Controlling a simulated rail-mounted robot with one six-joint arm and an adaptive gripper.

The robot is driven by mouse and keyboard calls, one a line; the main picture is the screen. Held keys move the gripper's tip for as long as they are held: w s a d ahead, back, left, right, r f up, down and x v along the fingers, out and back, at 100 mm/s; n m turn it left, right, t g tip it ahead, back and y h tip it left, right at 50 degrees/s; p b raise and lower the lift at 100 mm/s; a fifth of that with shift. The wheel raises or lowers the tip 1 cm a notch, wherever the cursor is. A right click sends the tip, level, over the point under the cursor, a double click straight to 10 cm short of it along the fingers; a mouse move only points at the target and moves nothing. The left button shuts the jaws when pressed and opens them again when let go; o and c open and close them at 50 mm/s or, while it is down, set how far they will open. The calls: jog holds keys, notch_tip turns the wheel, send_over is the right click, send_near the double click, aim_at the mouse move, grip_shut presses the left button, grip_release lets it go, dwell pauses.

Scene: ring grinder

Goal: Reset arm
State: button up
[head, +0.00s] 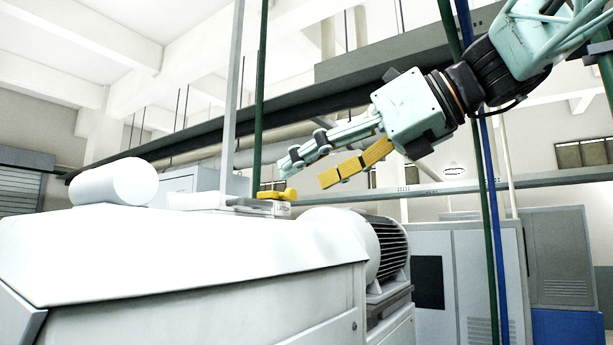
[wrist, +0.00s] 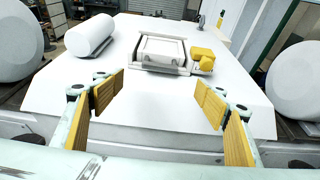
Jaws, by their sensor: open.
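My gripper (head: 308,172) is open and empty in the head view, reaching down and left from the upper right. It is in the air above the back of the white machine (head: 170,250). No object is between the fingers.
A white cylinder (head: 115,182) lies on the machine top. A yellow part (wrist: 203,57) stands beside a framed fixture (wrist: 160,48). A finned motor (head: 390,250) and grey cabinets (head: 470,275) are at the right. Green (head: 484,180) and blue (head: 492,200) vertical pipes pass near my arm.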

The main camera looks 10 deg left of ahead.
jog(key=shift+s+d+r, duration=0.1)
jog(key=shift+d, duration=0.1)
dwell(0.5)
jog(key=p+v, duration=0.3)
jog(key=v, duration=0.8)
jog(key=shift+d+p, duration=0.15)
jog(key=shift+p, duration=0.25)
dwell(2.2)
jog(key=shift+s+d+r, duration=0.1)
jog(key=shift+d, duration=0.05)
dwell(0.7)
